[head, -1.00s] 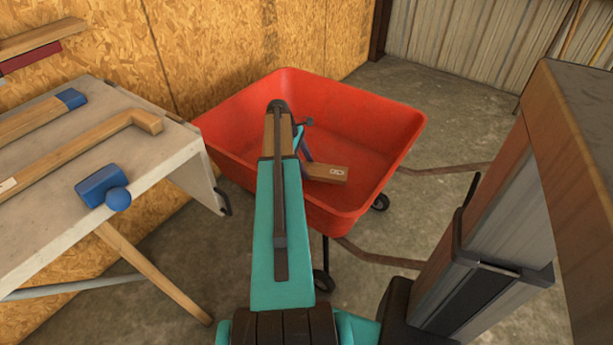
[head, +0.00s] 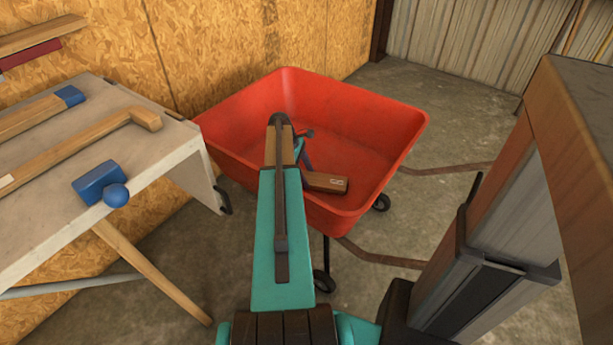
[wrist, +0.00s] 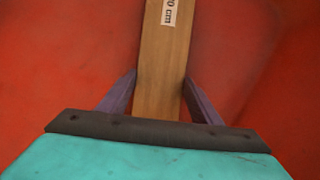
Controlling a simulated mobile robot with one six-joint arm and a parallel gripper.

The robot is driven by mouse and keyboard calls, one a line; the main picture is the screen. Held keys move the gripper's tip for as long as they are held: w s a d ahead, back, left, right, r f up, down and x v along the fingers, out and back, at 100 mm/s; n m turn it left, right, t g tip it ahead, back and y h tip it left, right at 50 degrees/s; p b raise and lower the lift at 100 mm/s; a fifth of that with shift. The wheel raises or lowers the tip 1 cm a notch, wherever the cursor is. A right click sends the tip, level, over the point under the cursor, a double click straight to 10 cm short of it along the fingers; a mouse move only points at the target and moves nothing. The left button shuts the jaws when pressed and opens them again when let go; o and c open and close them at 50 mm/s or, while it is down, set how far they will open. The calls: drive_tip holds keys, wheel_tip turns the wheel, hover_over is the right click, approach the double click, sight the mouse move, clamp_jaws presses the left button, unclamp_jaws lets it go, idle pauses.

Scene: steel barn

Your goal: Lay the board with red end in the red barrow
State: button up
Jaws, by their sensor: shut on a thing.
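The red barrow (head: 365,125) stands on the floor in the middle of the head view. My gripper (wrist: 160,98) is over its tray, with a finger on each side of a wooden board (wrist: 163,60), shut on it. In the wrist view a label with partly cut-off print sits near the top edge. My arm hides the rest of the board, and no red end shows. I cannot tell whether the board touches the tray floor.
A pale workbench (head: 150,140) at the left holds a blue-ended board (head: 35,117), a long wooden piece (head: 75,147) and a blue block with a ball (head: 100,185). Barrow handles (head: 445,168) stick out to the right.

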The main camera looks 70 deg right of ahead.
idle(0.3)
drive_tip(key=o, duration=1.3)
drive_tip(key=shift+f, duration=0.1)
drive_tip(key=shift+o, duration=0.2)
drive_tip(key=p+v, duration=0.2)
drive_tip(key=v, duration=1)
drive_tip(key=shift+p, duration=0.3)
